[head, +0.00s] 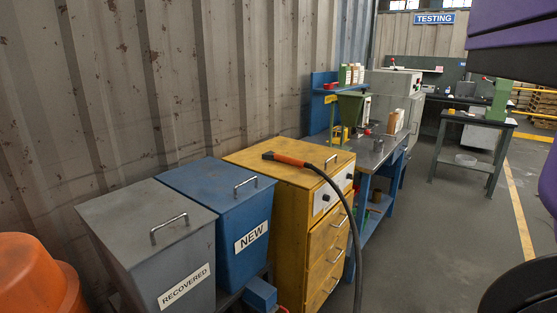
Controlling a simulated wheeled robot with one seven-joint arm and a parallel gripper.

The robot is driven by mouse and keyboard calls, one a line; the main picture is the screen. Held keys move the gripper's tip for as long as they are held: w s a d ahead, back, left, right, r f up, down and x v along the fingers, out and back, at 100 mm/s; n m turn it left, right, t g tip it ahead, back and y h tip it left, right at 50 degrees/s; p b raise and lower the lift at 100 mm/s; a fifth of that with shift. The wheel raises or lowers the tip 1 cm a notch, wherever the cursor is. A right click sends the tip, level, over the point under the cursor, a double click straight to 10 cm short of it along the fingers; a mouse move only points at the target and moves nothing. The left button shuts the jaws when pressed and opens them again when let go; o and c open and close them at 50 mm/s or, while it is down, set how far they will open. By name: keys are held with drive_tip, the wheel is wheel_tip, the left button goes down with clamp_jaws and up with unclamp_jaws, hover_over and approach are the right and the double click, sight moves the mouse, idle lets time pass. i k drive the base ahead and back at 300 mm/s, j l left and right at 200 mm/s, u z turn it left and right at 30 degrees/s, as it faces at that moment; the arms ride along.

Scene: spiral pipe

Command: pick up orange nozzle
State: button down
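The orange nozzle (290,160) lies on the top of the yellow cabinet (247,155). It has a black tip at its left end. A black hose (349,215) runs from its right end, over the cabinet's front edge and down past the drawers. My gripper is not in view. Dark and purple parts at the right edge look like parts of my own body.
A blue bin marked NEW (225,205) and a grey bin marked RECOVERED (150,235) stand left of the cabinet. An orange object (40,275) is at bottom left. A blue workbench (375,150) stands behind. The floor (440,235) to the right is clear.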

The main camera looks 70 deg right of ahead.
sight(270, 155)
drive_tip(key=z, duration=1.55)
drive_tip(key=i+l+u, duration=0.15)
drive_tip(key=l, duration=0.25)
